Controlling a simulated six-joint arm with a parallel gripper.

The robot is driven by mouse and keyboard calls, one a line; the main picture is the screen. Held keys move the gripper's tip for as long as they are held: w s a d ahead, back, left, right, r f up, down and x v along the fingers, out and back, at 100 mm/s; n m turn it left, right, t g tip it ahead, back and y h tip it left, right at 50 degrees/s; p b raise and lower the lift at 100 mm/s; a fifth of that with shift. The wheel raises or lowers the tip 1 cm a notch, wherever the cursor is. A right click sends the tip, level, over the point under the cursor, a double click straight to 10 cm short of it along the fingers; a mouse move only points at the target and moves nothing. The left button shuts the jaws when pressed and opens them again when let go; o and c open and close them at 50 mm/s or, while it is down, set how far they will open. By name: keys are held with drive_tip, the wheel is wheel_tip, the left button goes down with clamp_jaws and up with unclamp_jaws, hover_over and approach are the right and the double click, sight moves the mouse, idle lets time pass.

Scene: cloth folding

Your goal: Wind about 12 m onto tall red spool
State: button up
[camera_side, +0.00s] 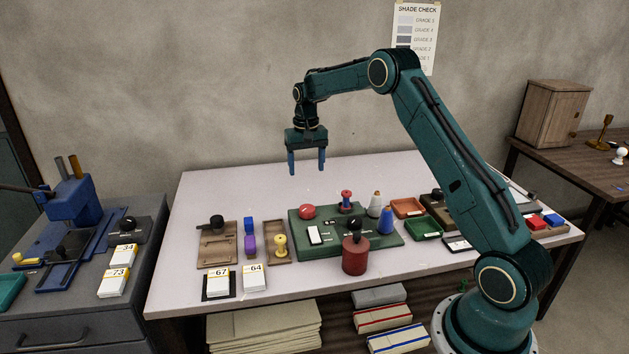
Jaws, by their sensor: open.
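My gripper (306,170) hangs over the back of the pale table, left of centre, with its two blue fingers apart and nothing between them. A red spool-shaped piece (346,199) stands upright at the back of a green board (300,240); it is small in the picture, and I cannot tell whether thread is on it. My gripper is above it and to its left, not touching it. The board also bears a red button (306,212), a white panel (315,235) and a dark knob. A wider red cylinder (355,257) stands at the board's front edge.
White-topped (376,203) and blue (386,220) cones stand at the board's right. Left are a yellow spool (281,243), a purple piece (250,246), a wooden block (216,245) and number cards (218,283). Trays (408,208) lie right. The table's back left is clear.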

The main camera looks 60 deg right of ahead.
sight(307, 208)
idle(0.5)
drive_tip(key=n, duration=0.9)
wheel_tip(307, 208, down, 14)
drive_tip(key=shift+r, duration=0.1)
idle(0.9)
drive_tip(key=shift+c, duration=0.5)
drive_tip(key=c, duration=0.9)
